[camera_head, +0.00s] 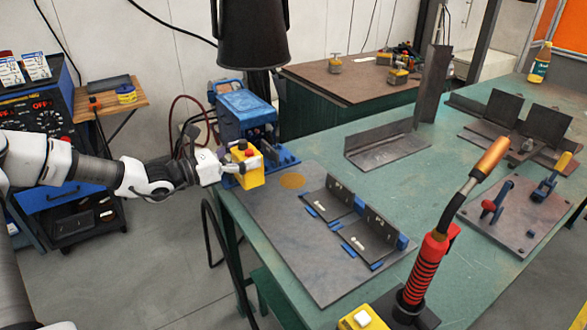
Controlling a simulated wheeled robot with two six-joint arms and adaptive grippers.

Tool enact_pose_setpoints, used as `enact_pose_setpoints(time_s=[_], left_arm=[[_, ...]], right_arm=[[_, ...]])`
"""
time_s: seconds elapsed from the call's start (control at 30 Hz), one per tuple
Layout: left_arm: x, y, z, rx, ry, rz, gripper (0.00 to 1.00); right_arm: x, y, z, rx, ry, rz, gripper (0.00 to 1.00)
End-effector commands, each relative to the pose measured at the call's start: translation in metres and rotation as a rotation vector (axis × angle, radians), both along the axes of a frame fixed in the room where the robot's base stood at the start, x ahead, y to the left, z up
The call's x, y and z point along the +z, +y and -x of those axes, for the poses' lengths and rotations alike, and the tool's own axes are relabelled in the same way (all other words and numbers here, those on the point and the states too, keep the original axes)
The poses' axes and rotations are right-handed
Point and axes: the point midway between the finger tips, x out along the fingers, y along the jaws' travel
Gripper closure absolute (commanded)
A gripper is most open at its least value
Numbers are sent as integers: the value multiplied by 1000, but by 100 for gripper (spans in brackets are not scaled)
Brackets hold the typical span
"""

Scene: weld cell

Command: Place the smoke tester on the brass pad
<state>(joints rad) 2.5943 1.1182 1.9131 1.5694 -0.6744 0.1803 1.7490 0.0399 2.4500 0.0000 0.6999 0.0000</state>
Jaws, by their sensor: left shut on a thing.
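A yellow box with a red button on top (249,171), which looks like the smoke tester, is held in my left gripper (232,168). My left gripper is shut on it from the left, and the box is upright at the table's left edge. The brass pad (292,181) is a flat round disc on the grey plate, a little to the right of and below the box in the picture. The pad shows bare. Whether the box hangs clear of the plate is hard to tell. My right gripper is not in view.
A black hood (252,35) hangs above a blue vise-like machine (244,112) behind the box. Steel angle pieces (362,235) with blue stops stand right of the pad. A red torch (426,265) and another yellow box (362,319) are at the front. Green tabletop (420,190) is partly free.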

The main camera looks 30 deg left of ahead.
Motion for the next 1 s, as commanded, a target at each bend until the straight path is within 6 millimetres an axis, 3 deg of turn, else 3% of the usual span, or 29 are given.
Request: enact_pose_setpoints(time_s=[0.27,0.6,0.73,0.9,1.0], left_arm=[[-7,-30,-42,-5,-1,-8,86],[-10,-66,-100,-2,-3,-4,86],[-17,-70,-105,-1,-2,0,86],[-43,-69,-105,0,-2,1,86],[-45,-69,-105,0,-5,1,86]], right_arm=[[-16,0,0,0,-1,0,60],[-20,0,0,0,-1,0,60],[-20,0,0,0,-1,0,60],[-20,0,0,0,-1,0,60],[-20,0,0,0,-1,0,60]])
